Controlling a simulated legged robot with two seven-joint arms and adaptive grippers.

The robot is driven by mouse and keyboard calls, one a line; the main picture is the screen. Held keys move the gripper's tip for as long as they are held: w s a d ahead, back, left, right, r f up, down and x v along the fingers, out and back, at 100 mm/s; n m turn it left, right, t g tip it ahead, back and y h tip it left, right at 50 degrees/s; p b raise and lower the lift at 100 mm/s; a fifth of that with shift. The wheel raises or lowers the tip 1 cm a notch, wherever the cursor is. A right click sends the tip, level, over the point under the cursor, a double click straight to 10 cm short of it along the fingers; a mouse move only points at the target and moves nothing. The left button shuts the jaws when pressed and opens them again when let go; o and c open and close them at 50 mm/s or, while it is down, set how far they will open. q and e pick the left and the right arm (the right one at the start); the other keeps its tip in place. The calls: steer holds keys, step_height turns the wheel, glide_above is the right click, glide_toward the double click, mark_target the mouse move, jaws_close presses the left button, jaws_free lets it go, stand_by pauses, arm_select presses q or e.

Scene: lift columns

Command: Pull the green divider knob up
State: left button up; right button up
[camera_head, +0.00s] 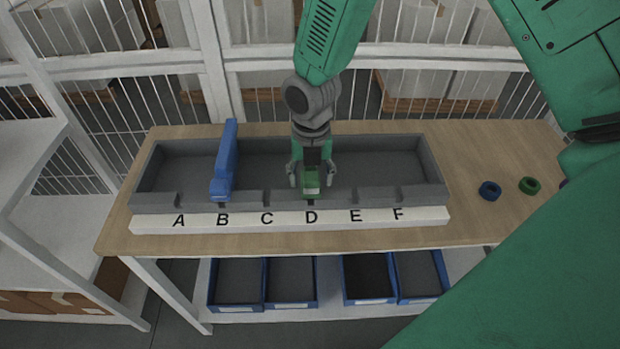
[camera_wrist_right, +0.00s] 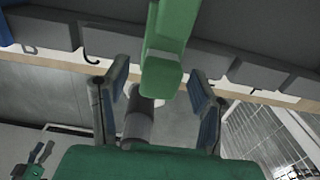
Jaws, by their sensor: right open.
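The green divider (camera_head: 311,188) stands in the grey tray (camera_head: 380,196) at the slot marked D. Its knob end (camera_wrist_right: 162,75) shows between the fingers in the wrist view. My right gripper (camera_head: 311,176) is open, with one finger on each side of the green divider. In the wrist view my right gripper (camera_wrist_right: 160,103) shows a gap between each finger and the green piece. The gripper hides much of the divider behind it in the head view.
A blue divider (camera_head: 224,165) stands at slot B, left of the gripper. A white strip lettered A to F (camera_head: 290,221) runs along the tray's front. A blue ring (camera_head: 489,191) and a green ring (camera_head: 529,185) lie on the wooden table (camera_head: 480,225). Blue bins (camera_head: 368,300) sit below.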

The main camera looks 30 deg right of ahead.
mark_target(311, 176)
step_height(311, 176, up, 5)
steer(key=p, duration=0.4)
steer(key=shift+f, duration=0.15)
step_height(311, 176, up, 2)
steer(key=shift+r+p, duration=0.1)
steer(key=shift+p, duration=0.3)
steer(key=shift+r, duration=0.95)
